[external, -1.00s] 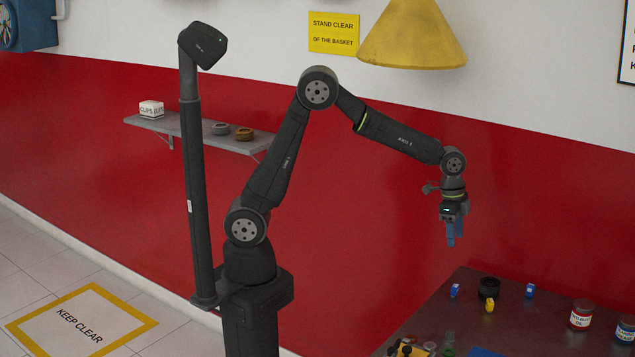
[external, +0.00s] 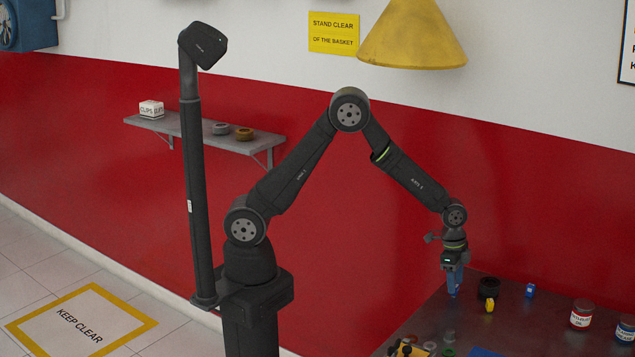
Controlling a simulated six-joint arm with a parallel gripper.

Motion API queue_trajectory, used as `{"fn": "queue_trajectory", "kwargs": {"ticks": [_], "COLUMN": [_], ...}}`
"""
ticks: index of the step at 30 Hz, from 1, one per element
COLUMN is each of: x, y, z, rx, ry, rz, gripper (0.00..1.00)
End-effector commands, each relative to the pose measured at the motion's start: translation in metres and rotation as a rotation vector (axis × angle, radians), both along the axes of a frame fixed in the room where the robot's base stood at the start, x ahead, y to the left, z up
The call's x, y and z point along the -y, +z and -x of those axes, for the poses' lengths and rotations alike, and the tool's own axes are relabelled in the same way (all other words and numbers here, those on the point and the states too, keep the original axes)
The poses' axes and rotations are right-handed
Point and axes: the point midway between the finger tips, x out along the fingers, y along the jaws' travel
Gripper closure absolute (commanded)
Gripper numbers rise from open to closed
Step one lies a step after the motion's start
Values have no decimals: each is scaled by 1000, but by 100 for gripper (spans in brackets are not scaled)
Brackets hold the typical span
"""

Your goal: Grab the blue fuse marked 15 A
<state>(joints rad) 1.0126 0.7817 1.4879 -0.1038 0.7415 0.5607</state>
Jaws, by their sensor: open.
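My gripper (external: 454,290), with blue fingers, points down low over the left back part of the dark table. It is open. In the earlier view a small blue fuse stood at this spot. Now the fingers overlap it, and I cannot tell fuse from finger or whether they touch. A second blue fuse (external: 530,291) stands farther right, clear of the gripper. A yellow fuse (external: 490,305) stands between them. The markings on the fuses are too small to read, so I cannot tell which one is 15 A.
A black round container (external: 489,288) stands just right of my gripper, behind the yellow fuse. A red jar (external: 582,314) and a blue jar (external: 625,329) stand at the right of the table (external: 535,325). Several small parts lie at the front edge. The middle is mostly clear.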

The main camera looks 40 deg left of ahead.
Motion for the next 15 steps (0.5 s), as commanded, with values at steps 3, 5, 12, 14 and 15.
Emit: {"fn": "queue_trajectory", "kwargs": {"ticks": [3,5,12,14,15], "x": [2,3,3,3,3], "y": [-18,-22,-22,-22,-22], "z": [0,0,0,0,0], "rx": [-1,-1,0,0,0], "ry": [0,0,0,0,0], "rz": [-2,-1,0,0,0], "gripper": [51,51,59,71,78]}}
